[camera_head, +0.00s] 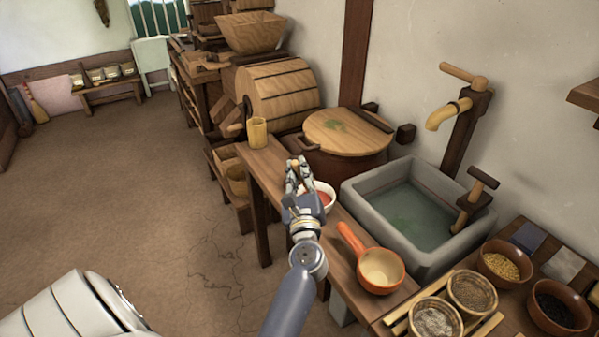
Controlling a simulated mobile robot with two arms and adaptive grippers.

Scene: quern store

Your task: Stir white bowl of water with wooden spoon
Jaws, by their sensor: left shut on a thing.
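A white bowl (329,189) stands on the narrow wooden bench, partly hidden behind my left gripper. My left gripper (299,168) is over the bench at the bowl's left side, fingers pointing away from me. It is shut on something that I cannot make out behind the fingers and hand. I cannot pick out a wooden spoon. Whether the gripper touches the bowl is unclear. My right gripper is not in view.
An orange ladle (381,270) lies on the bench nearer me. A grey stone sink (363,203) with water stands to the right. A wooden cup (257,133) stands at the bench's far end. Bowls of grain (505,263) sit at lower right. The floor at left is clear.

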